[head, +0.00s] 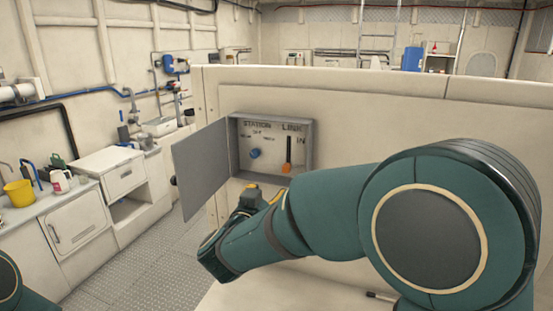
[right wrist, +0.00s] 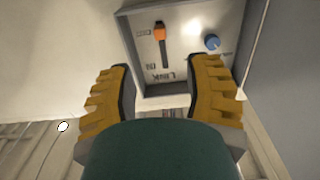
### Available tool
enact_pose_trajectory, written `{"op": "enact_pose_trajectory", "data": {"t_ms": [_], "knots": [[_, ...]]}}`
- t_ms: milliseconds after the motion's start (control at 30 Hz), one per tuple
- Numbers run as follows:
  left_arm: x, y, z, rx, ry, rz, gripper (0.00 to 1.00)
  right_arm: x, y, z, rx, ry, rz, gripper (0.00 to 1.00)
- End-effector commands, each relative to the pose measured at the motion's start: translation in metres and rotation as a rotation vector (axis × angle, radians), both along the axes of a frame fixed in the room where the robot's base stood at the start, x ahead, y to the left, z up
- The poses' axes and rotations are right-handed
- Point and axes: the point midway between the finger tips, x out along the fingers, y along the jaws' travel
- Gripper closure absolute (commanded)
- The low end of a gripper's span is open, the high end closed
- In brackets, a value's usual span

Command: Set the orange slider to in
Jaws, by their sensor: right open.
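The orange slider (head: 287,168) sits at the lower end of its dark upright slot (head: 289,148) in a grey wall box (head: 310,165). The word "IN" is printed beside the slot's upper end, under "LINK". In the right wrist view, which is upside down, the slider (right wrist: 159,31) is at the far end from "IN". My right gripper (head: 250,190) is below and in front of the box. It is open and empty, its fingers (right wrist: 163,72) spread either side of the box's view and apart from the slider. My left gripper is out of view.
The box's grey door (head: 203,165) stands open to the left. A blue knob (head: 254,153) is left of the slider, under "STATION". A cream counter (head: 70,203) with a yellow bucket (head: 19,193) is at far left. The floor (head: 155,250) between is clear.

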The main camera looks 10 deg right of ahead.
Motion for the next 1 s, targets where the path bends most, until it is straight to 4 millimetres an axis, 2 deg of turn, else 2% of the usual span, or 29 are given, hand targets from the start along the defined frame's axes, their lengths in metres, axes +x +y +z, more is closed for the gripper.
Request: {"op": "enact_pose_trajectory", "data": {"t_ms": [167, 700, 1000], "knots": [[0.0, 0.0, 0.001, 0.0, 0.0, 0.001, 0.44, 0.005, -0.005, 0.005, 0.0, -0.007, -0.014, 0.5], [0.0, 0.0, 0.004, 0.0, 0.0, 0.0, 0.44, 0.086, -0.06, 0.004, -0.001, -0.007, -0.013, 0.5], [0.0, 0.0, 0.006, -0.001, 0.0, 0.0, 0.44, 0.111, -0.076, 0.004, 0.0, -0.006, -0.008, 0.5]]}}
